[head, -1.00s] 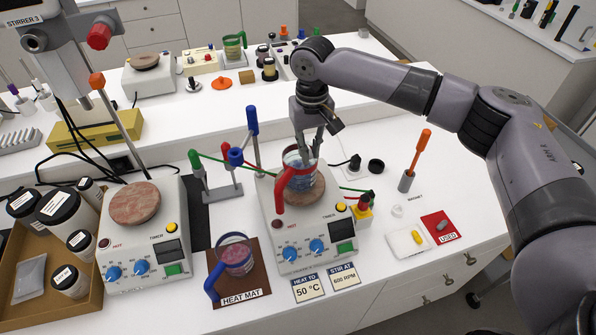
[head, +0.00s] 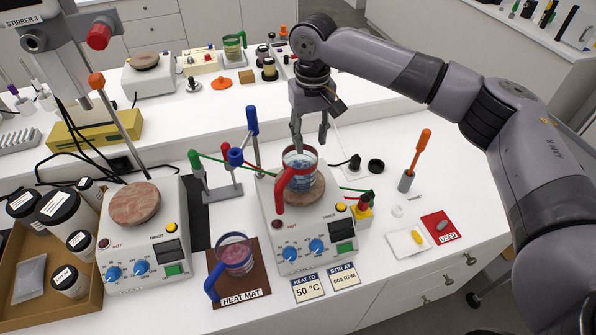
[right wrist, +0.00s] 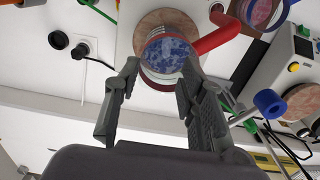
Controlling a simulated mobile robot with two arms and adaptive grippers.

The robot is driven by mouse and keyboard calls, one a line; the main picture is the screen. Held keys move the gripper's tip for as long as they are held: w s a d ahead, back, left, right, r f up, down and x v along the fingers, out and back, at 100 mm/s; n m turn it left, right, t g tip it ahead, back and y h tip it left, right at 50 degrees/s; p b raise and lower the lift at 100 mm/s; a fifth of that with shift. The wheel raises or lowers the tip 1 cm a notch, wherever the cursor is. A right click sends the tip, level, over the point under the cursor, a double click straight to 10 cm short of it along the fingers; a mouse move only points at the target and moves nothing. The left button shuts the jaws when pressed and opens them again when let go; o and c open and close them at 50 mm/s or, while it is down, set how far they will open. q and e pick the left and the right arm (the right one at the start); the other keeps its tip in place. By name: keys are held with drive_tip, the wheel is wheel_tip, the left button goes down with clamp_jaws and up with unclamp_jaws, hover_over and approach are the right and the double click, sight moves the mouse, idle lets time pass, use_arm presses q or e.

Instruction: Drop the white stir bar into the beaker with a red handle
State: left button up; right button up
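The beaker with a red handle (head: 300,172) stands upright on the round plate of the middle stirrer and holds bluish contents. It also shows in the right wrist view (right wrist: 168,52). My right gripper (head: 311,142) is above the beaker's rim, with its fingers spread and nothing visible between them. The open fingers also show in the right wrist view (right wrist: 160,68). I cannot make out the white stir bar in either view; the beaker's contents are too small and busy to tell whether it is inside. My left gripper is out of view.
A beaker with a blue handle (head: 235,257) stands on the brown heat mat. A yellow bar lies on a white tray (head: 400,250), beside a red "USED" mat (head: 434,218) with a grey bar. An orange-handled rod (head: 421,150) stands to the right. Clamp arms flank the middle stirrer (head: 290,260).

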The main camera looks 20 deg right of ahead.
wheel_tip(320, 180, up, 8)
idle(0.6)
